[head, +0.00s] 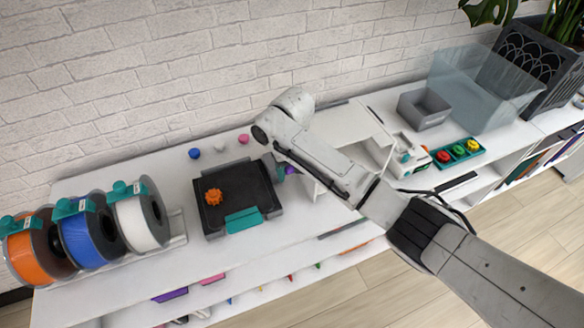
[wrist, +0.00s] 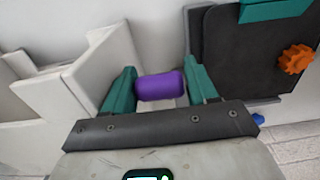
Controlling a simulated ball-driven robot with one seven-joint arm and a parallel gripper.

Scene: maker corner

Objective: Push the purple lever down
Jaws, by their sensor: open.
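The purple lever (wrist: 160,86) is a short rounded purple piece in the wrist view. It shows between the two teal fingers of my gripper (wrist: 159,72), which are apart on either side of it. Whether the fingers touch it I cannot tell. In the head view only a small bit of the purple lever (head: 290,170) shows beside my gripper (head: 281,172), with my arm covering most of the area. The lever's mount and how far it is tilted are hidden.
A black tray (head: 212,222) with an orange gear (head: 214,197) lies left of my gripper. Filament spools (head: 141,218) stand at the far left. Small knobs lie behind the tray.

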